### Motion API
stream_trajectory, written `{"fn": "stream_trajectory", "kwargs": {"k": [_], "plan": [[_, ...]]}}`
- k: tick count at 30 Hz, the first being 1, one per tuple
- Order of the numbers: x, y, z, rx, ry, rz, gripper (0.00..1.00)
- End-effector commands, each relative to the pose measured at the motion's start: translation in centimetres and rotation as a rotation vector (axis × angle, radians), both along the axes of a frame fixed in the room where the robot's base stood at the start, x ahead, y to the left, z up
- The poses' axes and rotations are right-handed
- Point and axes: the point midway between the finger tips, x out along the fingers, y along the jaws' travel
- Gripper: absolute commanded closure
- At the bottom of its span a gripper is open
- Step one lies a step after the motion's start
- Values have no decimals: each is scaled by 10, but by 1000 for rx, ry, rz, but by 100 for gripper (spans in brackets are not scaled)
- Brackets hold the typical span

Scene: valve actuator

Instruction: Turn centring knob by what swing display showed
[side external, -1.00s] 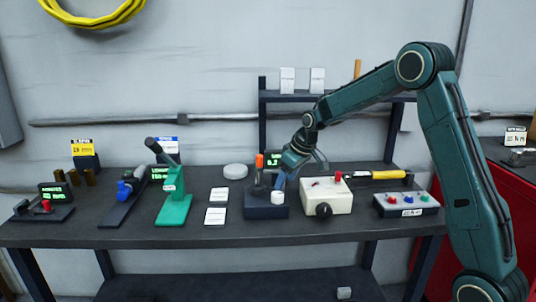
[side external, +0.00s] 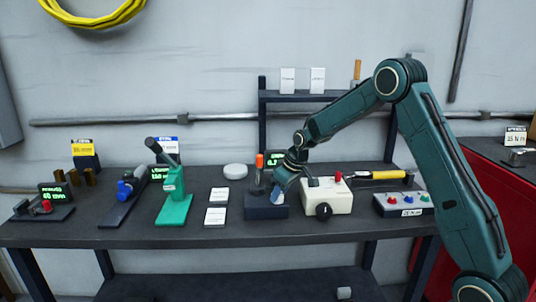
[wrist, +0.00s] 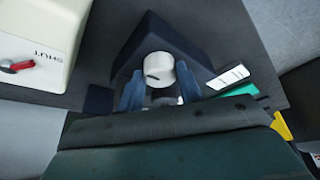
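The white centring knob (wrist: 160,67) sits on a dark block (wrist: 178,40) in the wrist view, with a small dark mark on its face. The same dark block (side external: 265,208) stands mid-bench in the side view, where my gripper mostly covers the knob. My gripper (wrist: 160,80) is open, its two blue fingers on either side of the knob. A narrow gap seems to show between fingers and knob; contact is unclear. A green-lit display (side external: 271,161) behind the block is partly hidden by my gripper, so its reading cannot be made out.
A cream box (side external: 327,197) with a black knob and red button stands close right of the block. A button box (side external: 403,203) is at right.

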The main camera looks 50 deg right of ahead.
Motion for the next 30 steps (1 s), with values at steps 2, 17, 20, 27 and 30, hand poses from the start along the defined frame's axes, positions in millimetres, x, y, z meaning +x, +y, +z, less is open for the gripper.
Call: {"fn": "stream_trajectory", "kwargs": {"k": [2,17,20,27,30], "plan": [[0,0,0,0,0,0,80],[0,3,0,0,1,-167,87],[0,3,0,0,1,-243,87],[0,4,0,0,0,-353,87],[0,3,0,1,0,-360,87]]}}
